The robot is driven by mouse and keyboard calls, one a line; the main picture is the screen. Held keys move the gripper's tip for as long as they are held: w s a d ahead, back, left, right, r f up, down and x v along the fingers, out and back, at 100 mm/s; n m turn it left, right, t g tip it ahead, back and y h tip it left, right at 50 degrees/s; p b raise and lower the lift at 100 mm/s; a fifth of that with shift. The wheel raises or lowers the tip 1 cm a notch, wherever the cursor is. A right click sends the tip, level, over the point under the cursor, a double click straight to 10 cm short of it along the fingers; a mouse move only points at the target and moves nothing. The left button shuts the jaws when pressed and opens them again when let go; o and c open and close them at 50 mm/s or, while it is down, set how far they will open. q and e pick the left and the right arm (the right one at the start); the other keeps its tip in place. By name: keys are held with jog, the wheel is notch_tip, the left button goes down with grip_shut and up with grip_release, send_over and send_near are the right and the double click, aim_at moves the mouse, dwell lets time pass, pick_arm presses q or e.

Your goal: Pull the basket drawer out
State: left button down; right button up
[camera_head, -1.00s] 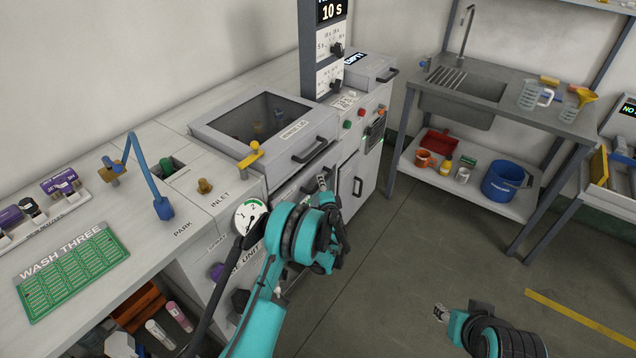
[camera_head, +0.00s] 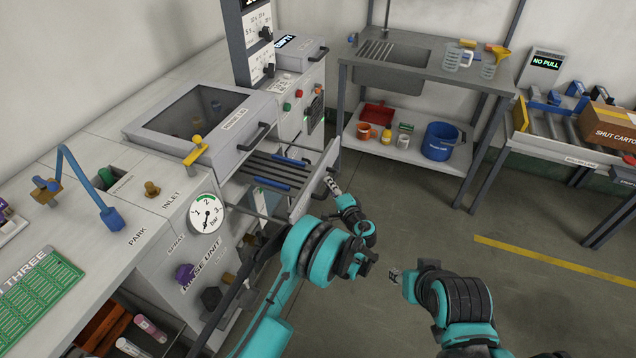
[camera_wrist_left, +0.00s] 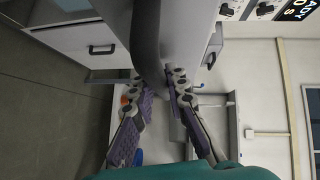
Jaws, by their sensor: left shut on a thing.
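The basket drawer (camera_head: 304,196) stands partly out of the rinse unit below the lidded basin. Dark bars and two blue pieces show inside it. My left gripper (camera_head: 334,186) is at the outer face of the drawer front, shut on its dark handle. In the left wrist view the fingers (camera_wrist_left: 161,78) lie on both sides of the dark handle bar (camera_wrist_left: 146,40). In the head view the grip itself is small and partly hidden. My right gripper (camera_head: 395,276) is over the floor, away from the drawer; its jaws are too small to read.
The grey lid (camera_head: 190,112) above the drawer is closed. A sink bench (camera_head: 450,85) stands behind, with a blue bucket (camera_head: 440,142) on its shelf. A shut carton (camera_head: 606,128) sits on rollers at right. The floor (camera_head: 420,210) between is clear.

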pick_arm(q)
jog(key=shift+s+d, duration=0.1)
jog(key=shift+d, duration=0.15)
jog(key=shift+f, duration=0.1)
jog(key=c, duration=1.5)
grip_release()
jog(key=shift+d, duration=0.2)
jog(key=shift+a, duration=0.1)
jog(key=v, duration=1.2)
jog(key=shift+s, duration=0.1)
jog(key=shift+a, duration=0.1)
